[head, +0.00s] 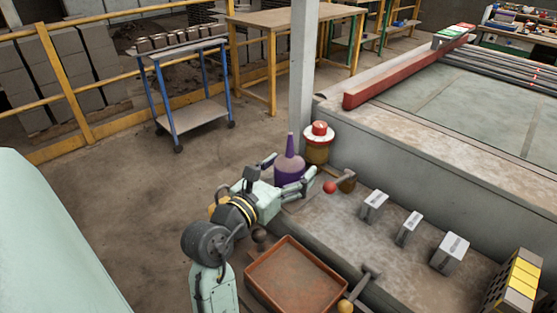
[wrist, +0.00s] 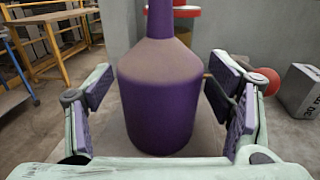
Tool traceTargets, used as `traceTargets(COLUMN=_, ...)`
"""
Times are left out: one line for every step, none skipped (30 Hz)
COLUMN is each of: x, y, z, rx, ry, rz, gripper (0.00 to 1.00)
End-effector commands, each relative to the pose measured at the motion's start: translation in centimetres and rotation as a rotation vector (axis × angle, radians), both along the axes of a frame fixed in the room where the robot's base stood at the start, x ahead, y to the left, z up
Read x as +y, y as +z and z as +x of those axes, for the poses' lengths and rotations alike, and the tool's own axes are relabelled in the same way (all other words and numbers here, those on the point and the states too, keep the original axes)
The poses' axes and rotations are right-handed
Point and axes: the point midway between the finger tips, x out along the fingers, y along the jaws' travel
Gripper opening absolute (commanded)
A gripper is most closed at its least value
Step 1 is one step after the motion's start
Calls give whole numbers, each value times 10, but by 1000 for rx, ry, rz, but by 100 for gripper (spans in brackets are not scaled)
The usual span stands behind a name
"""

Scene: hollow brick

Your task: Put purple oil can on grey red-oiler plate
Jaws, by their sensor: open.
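The purple oil can (head: 289,168), with a tall thin spout and dusty shoulders, stands upright at the left end of the grey ledge. It fills the middle of the wrist view (wrist: 158,112), its spout tip cut off. My gripper (head: 289,174) is open, with one finger on each side of the can. In the wrist view gaps show between both finger pads and the can. A red-and-white-topped oiler (head: 318,144) with a brownish body stands just behind the can, partly hidden in the wrist view (wrist: 187,14). I cannot clearly make out the grey red-oiler plate.
A red ball-ended lever (head: 330,188) sits close right of my gripper. Several grey blocks (head: 409,228) stand along the ledge. A rusty tray (head: 262,291) lies in front. A pillar (head: 301,70) rises behind the can. A blue-legged cart (head: 195,118) stands back left.

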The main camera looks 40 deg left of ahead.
Motion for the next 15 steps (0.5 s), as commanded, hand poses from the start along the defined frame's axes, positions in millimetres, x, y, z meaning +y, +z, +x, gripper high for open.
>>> traceTargets(x=0, y=-1, z=-6, rx=-3, ry=3, rz=-1, gripper=75)
traceTargets(x=0, y=-2, z=-10, rx=-3, ry=3, rz=-1, gripper=75)
traceTargets(x=0, y=-2, z=-16, rx=-3, ry=4, rz=0, gripper=75)
traceTargets(x=0, y=-2, z=-22, rx=-4, ry=5, rz=0, gripper=75)
traceTargets(x=-1, y=-3, z=-28, rx=-3, ry=5, rz=0, gripper=75)
traceTargets(x=-1, y=-3, z=-37, rx=-3, ry=6, rz=1, gripper=75)
traceTargets(x=-2, y=-3, z=-43, rx=-4, ry=6, rz=1, gripper=75)
traceTargets(x=-2, y=-3, z=-50, rx=-3, ry=6, rz=1, gripper=75)
traceTargets(x=-3, y=-3, z=-59, rx=-3, ry=6, rz=0, gripper=75)
traceTargets(x=-4, y=-3, z=-66, rx=-2, ry=6, rz=1, gripper=75)
traceTargets(x=-5, y=-2, z=-72, rx=-3, ry=5, rz=1, gripper=75)
traceTargets(x=-5, y=-2, z=-80, rx=-2, ry=5, rz=1, gripper=75)
traceTargets(x=-6, y=-2, z=-85, rx=-2, ry=5, rz=1, gripper=75)
traceTargets(x=-6, y=-3, z=-90, rx=-1, ry=4, rz=1, gripper=75)
traceTargets(x=-6, y=-2, z=-97, rx=-2, ry=5, rz=1, gripper=75)
